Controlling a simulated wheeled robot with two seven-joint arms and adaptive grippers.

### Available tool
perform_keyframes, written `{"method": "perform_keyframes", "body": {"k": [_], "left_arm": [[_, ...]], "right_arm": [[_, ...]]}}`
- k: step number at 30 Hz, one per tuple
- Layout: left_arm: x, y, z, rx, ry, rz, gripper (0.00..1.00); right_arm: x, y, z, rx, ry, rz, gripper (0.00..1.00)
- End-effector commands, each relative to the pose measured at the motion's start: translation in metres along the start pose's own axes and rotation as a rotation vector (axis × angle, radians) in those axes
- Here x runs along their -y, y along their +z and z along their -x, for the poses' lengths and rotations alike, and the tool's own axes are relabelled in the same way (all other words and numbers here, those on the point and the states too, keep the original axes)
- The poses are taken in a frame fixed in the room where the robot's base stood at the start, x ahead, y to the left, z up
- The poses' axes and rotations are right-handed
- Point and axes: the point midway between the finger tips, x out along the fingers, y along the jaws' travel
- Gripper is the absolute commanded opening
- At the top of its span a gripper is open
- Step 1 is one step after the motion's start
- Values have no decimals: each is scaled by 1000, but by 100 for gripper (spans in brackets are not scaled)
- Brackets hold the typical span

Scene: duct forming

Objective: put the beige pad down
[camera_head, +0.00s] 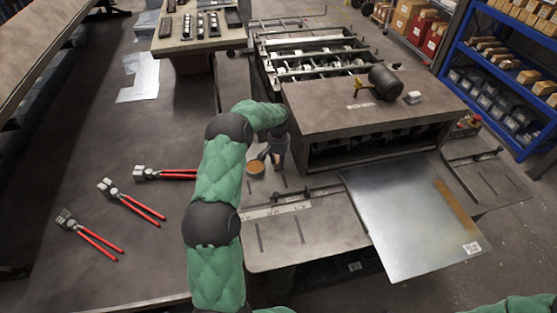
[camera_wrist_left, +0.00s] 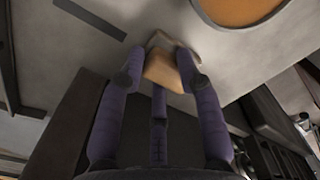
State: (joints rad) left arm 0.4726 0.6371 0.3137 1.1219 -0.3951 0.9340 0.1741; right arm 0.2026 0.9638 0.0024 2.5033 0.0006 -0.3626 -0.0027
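The beige pad (camera_wrist_left: 164,72) is a small block between the fingertips of my left gripper (camera_wrist_left: 160,66) in the left wrist view. The purple fingers close on its sides, and the pad is close above a grey metal surface (camera_wrist_left: 216,62). I cannot tell whether it touches that surface. In the head view my left gripper (camera_head: 275,161) points down over the machine's front table (camera_head: 262,235), just right of a round dish with orange contents (camera_head: 256,168). The pad is too small to make out there. My right gripper is out of view.
The dish also shows in the left wrist view (camera_wrist_left: 242,8). A shiny metal sheet (camera_head: 405,215) lies at the right of the table. Several red-handled tools (camera_head: 130,202) lie at left.

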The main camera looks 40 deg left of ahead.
Motion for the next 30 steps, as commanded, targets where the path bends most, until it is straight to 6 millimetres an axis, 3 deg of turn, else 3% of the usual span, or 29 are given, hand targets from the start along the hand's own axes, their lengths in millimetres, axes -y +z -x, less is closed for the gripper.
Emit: {"method": "perform_keyframes", "body": {"k": [1, 2, 3, 16, 30], "left_arm": [[0, 0, -1, 0, 0, 0, 49], [0, 0, -1, 0, 0, 0, 57], [0, 0, 0, 0, 0, 0, 58], [0, -1, 8, -2, 0, 0, 58], [0, -1, 94, -3, 0, -1, 58]], "right_arm": [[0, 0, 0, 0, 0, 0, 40], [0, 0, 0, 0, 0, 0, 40], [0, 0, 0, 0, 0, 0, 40], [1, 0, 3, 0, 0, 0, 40], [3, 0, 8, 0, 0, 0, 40]]}}
